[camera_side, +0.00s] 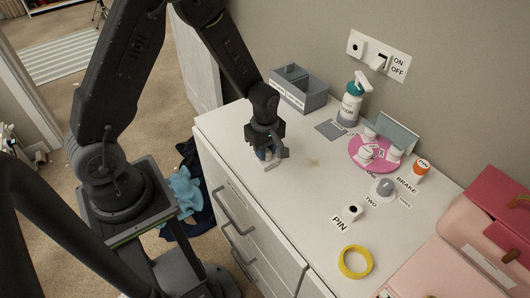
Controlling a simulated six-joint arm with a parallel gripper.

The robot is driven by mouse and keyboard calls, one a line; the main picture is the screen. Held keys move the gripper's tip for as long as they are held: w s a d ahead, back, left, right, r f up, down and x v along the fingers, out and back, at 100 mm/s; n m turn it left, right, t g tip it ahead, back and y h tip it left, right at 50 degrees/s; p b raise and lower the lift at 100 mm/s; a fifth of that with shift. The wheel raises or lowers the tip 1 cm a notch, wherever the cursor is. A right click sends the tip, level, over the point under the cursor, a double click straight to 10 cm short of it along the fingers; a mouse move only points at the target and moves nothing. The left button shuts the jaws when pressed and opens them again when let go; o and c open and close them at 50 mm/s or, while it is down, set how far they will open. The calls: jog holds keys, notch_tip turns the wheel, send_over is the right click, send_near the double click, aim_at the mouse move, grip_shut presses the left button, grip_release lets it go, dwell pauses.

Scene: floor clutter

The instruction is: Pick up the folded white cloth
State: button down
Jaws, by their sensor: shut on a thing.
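My gripper (268,158) is low over the left part of the white cabinet top (290,185), with its fingers pointing down. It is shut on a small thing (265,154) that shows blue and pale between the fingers. The fingers hide most of this thing, and I cannot tell whether it is the folded white cloth. No other folded white cloth is clearly visible on the top. I cannot tell whether the held thing touches the surface.
A grey bin (299,90), pump bottle (352,103) and pink round tray (374,153) stand toward the wall. An orange bottle (419,171), yellow tape ring (355,262) and pink case (470,255) are at right. Blue cloth (186,190) lies on the floor. The top's middle is mostly clear.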

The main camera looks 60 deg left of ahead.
jog(key=shift+r, duration=0.5)
jog(key=r, duration=0.2)
jog(key=a+r, duration=0.1)
jog(key=r, duration=0.1)
jog(key=shift+s+a, duration=0.1)
jog(key=shift+s, duration=0.15)
jog(key=s+a+r, duration=0.5)
jog(key=a+r, duration=0.1)
jog(key=a, duration=0.3)
jog(key=shift+s, duration=0.1)
